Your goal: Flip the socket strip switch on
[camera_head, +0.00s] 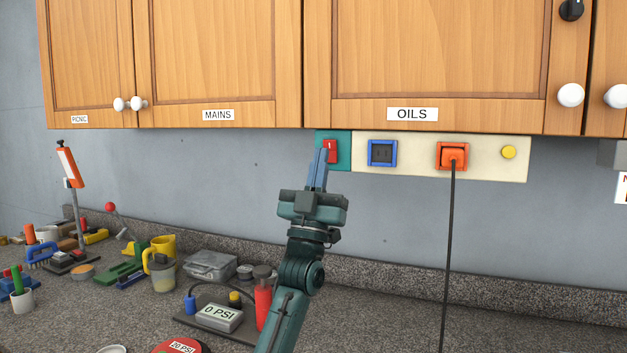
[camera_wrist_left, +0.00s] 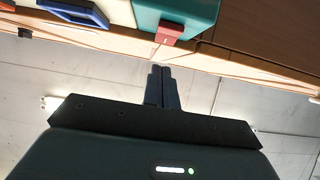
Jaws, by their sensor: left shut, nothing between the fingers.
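The cream socket strip (camera_head: 400,173) is fixed on the wall under the cabinets. Its teal left end (camera_head: 344,146) carries a red switch (camera_head: 332,147) with a white mark; I cannot tell its position. The strip also has a blue-framed socket (camera_head: 382,153), empty, and an orange plug (camera_head: 453,157) with a black cable. My left gripper (camera_head: 319,158) is shut and empty, its fingers pointing up and overlapping the switch's lower left in the head view. In the left wrist view its fingertips (camera_wrist_left: 162,70) lie short of the red switch (camera_wrist_left: 168,32), with a visible gap. My right gripper is out of view.
Wooden cabinets (camera_head: 220,60) hang just above the strip. A yellow round button (camera_head: 509,152) sits at the strip's right end. On the counter (camera_head: 400,310) stand a red bottle (camera_head: 263,304), a gauge reading 0 PSI (camera_head: 220,316) and a grey box (camera_head: 211,266). The counter is clear right of my arm.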

